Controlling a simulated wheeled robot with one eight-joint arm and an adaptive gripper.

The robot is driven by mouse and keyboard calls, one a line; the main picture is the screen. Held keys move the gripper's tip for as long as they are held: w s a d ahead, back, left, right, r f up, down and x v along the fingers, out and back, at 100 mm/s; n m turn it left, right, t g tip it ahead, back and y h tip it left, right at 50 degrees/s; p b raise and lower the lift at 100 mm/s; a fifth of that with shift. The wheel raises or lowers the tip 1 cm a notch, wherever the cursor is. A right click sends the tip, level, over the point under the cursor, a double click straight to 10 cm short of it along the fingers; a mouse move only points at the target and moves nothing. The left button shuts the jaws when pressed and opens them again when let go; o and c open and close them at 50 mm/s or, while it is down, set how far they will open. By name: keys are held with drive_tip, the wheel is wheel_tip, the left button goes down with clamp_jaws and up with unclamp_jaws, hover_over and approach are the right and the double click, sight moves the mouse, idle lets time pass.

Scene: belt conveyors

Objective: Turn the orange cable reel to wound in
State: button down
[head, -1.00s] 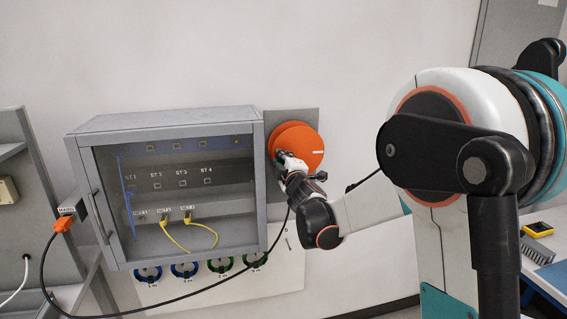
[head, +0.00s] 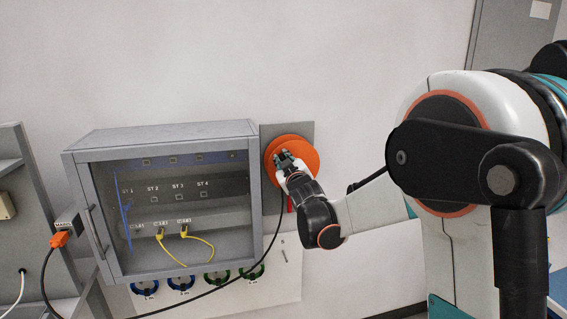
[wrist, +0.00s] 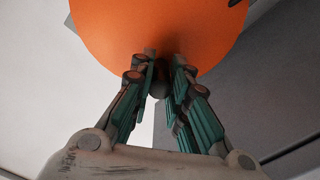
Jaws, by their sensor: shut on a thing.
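The orange cable reel (head: 306,148) is a flat round disc on a grey wall plate (head: 300,130), right of the cabinet. It also fills the top of the wrist view (wrist: 150,25). My gripper (head: 284,157) is at the reel's face, slightly left of its middle. In the wrist view its fingers (wrist: 160,75) close around a small dark knob (wrist: 158,88) on the reel, mostly hidden between them. A black cable (head: 274,235) hangs from below the reel and runs down to the left. My gripper and wrist cover the reel's lower part.
A grey cabinet (head: 160,134) with a clear front stands close left of the reel, with yellow cables (head: 200,241) inside. Blue and green rings (head: 217,278) hang below it. An orange plug (head: 60,239) is at far left. Bare wall lies above.

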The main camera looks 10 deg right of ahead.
drive_tip(key=shift+r, duration=0.15)
idle(0.4)
drive_tip(key=c, duration=1.5)
unclamp_jaws()
drive_tip(key=shift+a, duration=0.1)
drive_tip(key=s, duration=1.2)
